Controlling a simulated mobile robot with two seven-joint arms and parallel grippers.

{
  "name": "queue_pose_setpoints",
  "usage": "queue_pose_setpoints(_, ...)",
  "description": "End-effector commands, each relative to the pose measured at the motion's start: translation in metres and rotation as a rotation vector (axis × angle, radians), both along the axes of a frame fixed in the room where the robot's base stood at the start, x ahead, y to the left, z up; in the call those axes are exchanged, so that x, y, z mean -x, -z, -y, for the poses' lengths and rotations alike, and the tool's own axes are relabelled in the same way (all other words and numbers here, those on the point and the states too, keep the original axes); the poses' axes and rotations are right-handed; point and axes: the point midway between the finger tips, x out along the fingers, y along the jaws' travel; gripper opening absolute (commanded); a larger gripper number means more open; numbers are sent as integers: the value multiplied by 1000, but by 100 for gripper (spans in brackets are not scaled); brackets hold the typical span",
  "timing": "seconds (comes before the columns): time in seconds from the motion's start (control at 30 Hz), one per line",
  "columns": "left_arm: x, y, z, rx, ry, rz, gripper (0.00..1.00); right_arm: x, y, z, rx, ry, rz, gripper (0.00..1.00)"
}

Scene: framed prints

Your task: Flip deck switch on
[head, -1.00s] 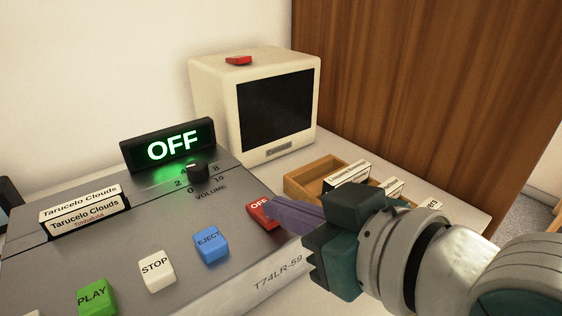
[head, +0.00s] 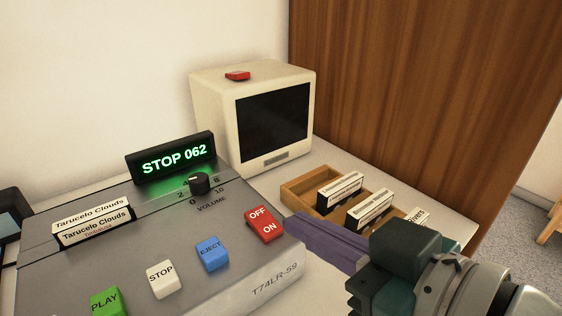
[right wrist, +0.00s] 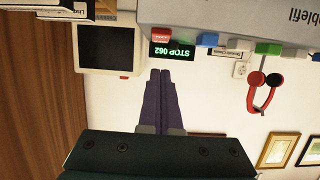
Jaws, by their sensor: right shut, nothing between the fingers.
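The grey tape deck (head: 130,235) fills the lower left of the head view. Its red switch (head: 264,226), marked OFF and ON, sits at the deck's right end; the switch also shows in the right wrist view (right wrist: 161,35). The deck's display (head: 172,157) is lit green and reads STOP 062. My right gripper (head: 292,226) has its purple fingers together and empty, just right of the switch and apart from it. In the right wrist view the shut fingers (right wrist: 160,74) point toward the switch. My left gripper is not in view.
Blue EJECT (head: 212,254), white STOP (head: 163,279) and green PLAY (head: 108,303) buttons line the deck's front. A cassette (head: 93,228) sits in the deck. A cream monitor (head: 215,115) stands behind. A wooden cassette box (head: 300,193) lies beyond my right gripper.

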Motion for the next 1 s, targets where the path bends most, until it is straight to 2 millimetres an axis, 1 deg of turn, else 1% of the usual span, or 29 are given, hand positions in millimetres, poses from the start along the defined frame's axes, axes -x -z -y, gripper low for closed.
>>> queue_pose_setpoints(0.03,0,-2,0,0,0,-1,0,11,-1,8,3,-1,-1,0)
queue_pose_setpoints(0.1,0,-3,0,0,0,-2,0,22,-1,16,4,-1,-2,0)
queue_pose_setpoints(0.2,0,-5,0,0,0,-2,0,36,-4,25,1,-1,0,0)
queue_pose_setpoints(0.3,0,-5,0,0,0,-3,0,45,-4,32,0,0,0,0)
queue_pose_setpoints(0.47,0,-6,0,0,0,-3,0,51,-5,37,0,0,2,0)
queue_pose_setpoints(0.8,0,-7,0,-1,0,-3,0,52,-7,37,0,1,0,0)
queue_pose_setpoints(0.87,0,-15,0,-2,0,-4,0,52,-13,38,10,8,-15,0)
queue_pose_setpoints(0.97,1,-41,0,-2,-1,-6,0,55,-33,41,54,37,-82,0)
queue_pose_setpoints(1.0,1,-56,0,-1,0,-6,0,58,-43,45,83,59,-129,0)
